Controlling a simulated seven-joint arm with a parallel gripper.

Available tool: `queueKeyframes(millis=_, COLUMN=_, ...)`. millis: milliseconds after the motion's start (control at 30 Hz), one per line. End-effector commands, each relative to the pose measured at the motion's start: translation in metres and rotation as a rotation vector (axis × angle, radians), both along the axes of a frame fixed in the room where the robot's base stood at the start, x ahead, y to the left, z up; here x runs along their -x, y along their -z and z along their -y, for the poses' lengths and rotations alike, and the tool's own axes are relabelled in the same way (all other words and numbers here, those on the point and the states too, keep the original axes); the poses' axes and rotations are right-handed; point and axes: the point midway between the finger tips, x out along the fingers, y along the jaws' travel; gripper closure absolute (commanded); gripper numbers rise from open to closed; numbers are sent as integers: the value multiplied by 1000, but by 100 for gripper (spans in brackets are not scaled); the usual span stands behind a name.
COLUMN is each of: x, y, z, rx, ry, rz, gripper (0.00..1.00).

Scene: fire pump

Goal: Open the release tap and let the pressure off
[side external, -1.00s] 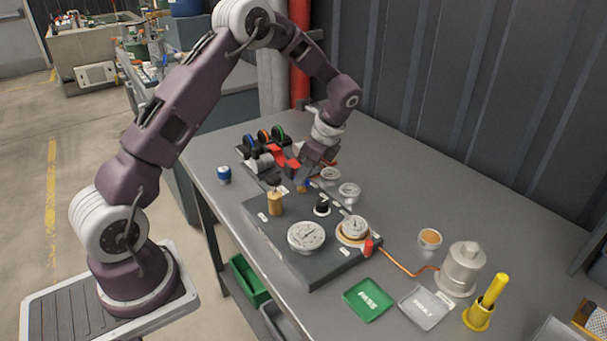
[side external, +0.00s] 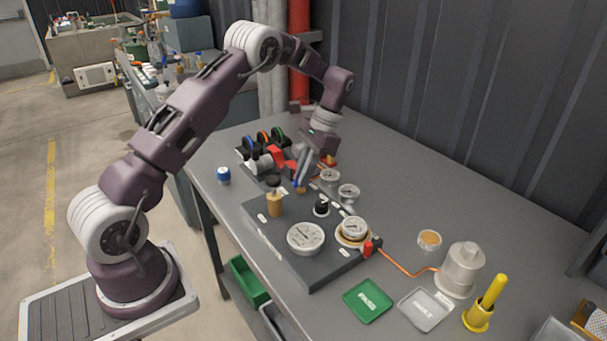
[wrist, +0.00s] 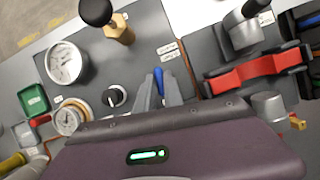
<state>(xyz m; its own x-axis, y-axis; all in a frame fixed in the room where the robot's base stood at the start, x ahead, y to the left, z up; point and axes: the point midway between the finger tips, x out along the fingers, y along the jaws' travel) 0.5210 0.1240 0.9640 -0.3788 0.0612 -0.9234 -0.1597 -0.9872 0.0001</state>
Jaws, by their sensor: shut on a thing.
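The release tap, a small brass body (side external: 301,189) with a blue lever (side external: 296,184), stands at the back edge of the dark pump panel (side external: 268,235). My gripper (side external: 300,178) reaches down to it from behind. In the wrist view the blue lever (wrist: 158,79) lies between my two grey fingertips (wrist: 160,88), and the gripper is shut on it. The brass body is hidden by the gripper in the wrist view. A large white dial gauge (side external: 306,237) and a smaller gauge (side external: 352,230) sit at the panel's front. Their needles are too small to read surely.
A brass post with a black knob (side external: 274,196) and a black dial (side external: 321,207) stand close to the tap. Green (side external: 367,301) and grey (side external: 424,310) trays lie in front.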

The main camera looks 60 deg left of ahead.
Motion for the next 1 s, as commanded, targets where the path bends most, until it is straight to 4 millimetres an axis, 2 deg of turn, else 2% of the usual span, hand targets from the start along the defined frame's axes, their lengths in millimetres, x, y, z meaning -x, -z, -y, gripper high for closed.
queueKeyframes(millis=400, x=-2, y=-1, z=0, rx=2, ry=-157, rz=7, gripper=100)
queueKeyframes(millis=933, x=-2, y=-1, z=0, rx=1, ry=-177, rz=7, gripper=100)
queueKeyframes(millis=967, x=-2, y=-1, z=-1, rx=1, ry=-177, rz=7, gripper=84)
queueKeyframes(millis=1000, x=-2, y=-1, z=-1, rx=1, ry=-177, rz=7, gripper=77)
